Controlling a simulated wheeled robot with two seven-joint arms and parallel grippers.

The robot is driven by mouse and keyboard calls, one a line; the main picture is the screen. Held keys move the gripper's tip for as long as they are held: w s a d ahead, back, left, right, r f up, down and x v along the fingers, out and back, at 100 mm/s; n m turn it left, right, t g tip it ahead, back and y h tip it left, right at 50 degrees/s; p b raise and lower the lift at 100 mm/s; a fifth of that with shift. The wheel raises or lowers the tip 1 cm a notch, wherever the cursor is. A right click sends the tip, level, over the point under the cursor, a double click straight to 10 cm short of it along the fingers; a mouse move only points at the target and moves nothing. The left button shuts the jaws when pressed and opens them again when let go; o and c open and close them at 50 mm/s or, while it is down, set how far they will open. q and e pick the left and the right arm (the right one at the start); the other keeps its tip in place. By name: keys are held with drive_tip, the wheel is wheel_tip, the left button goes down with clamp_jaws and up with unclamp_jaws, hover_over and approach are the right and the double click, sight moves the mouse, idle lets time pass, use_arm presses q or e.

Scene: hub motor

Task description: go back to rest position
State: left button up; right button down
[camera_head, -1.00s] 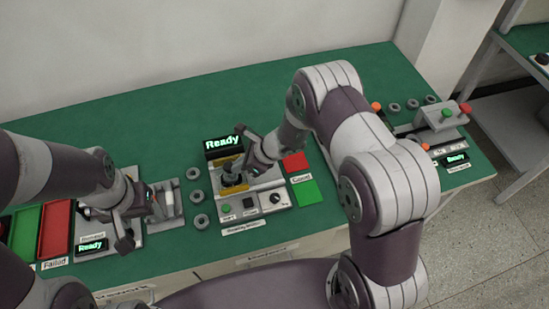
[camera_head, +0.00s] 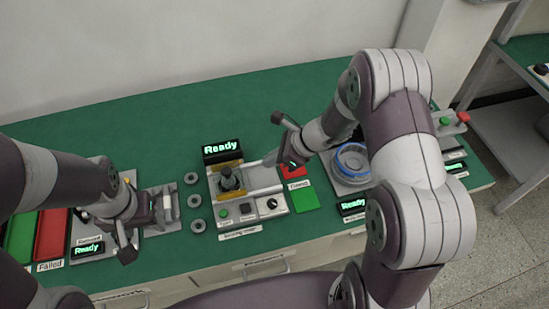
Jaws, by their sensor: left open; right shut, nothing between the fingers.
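My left gripper (camera_head: 132,222) is open over the left machine, beside a grey fixture (camera_head: 160,205), and I see nothing held in it. My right gripper (camera_head: 279,140) is shut and empty, raised above the table just right of the middle test station (camera_head: 245,205). The station's display (camera_head: 221,148) reads "Ready". A dark upright part (camera_head: 229,180) sits in the middle of the station, apart from the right gripper.
The green table (camera_head: 190,110) is clear at the back. Several grey rings (camera_head: 196,200) lie left of the station. A red pad (camera_head: 292,171) and green pad (camera_head: 304,198) are right of it. A blue ring (camera_head: 352,158) sits in a fixture beside my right arm.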

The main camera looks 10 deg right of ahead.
drive_tip(key=s+d+n+g+h, duration=0.3)
drive_tip(key=s+d+n, duration=0.1)
drive_tip(key=s+n, duration=0.65)
drive_tip(key=s+d+r+n+t+h, duration=0.1)
drive_tip(key=s+d+r+n+h, duration=0.2)
drive_tip(key=r+n, duration=0.5)
drive_tip(key=s+n+h, duration=0.1)
drive_tip(key=s+n, duration=0.1)
drive_tip(key=n, duration=0.2)
drive_tip(key=shift+r+n, duration=0.3)
drive_tip(key=shift+n, duration=0.05)
drive_tip(key=shift+s, duration=0.15)
